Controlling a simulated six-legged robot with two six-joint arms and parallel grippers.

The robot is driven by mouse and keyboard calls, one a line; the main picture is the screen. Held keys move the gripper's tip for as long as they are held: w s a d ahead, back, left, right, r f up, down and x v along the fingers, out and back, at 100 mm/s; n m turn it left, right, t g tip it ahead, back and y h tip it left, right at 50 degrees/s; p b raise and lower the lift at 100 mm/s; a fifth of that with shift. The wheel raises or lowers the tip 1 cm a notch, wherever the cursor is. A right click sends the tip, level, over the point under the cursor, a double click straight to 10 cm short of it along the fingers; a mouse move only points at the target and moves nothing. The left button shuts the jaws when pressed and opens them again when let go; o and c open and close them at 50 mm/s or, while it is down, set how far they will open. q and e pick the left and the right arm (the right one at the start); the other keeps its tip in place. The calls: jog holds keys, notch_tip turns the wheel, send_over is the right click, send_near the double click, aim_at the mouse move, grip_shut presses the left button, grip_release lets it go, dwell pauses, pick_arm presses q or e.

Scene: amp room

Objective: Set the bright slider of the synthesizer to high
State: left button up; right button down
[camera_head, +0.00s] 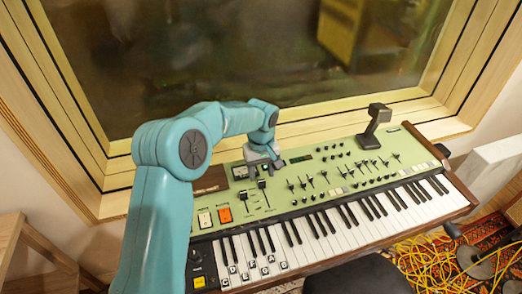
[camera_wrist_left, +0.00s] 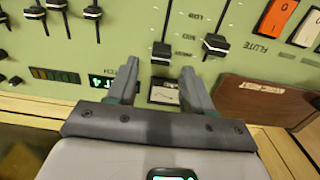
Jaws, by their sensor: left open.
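The synthesizer (camera_head: 330,192) has a light green panel with several sliders and a keyboard in front. In the left wrist view, a dark slider cap (camera_wrist_left: 162,50) is in front of the gap between my left gripper's (camera_wrist_left: 157,66) fingertips, with no contact visible. A second slider cap (camera_wrist_left: 215,45) is to its right, outside the fingers. The small labels are too blurred to tell which slider is bright. My left gripper (camera_head: 263,160) is open and empty over the panel's far left part in the head view. My right gripper is not in view.
A dark upright fixture (camera_head: 375,125) stands at the synthesizer's back edge. Orange and white switches (camera_head: 224,215) are left of the sliders. A window (camera_head: 250,60) is behind. Yellow cables (camera_head: 445,262) lie on the floor at right.

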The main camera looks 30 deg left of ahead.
pick_arm(q)
notch_tip(320, 180, up, 14)
jog(key=shift+f+p, duration=0.2)
jog(key=shift+p, duration=0.2)
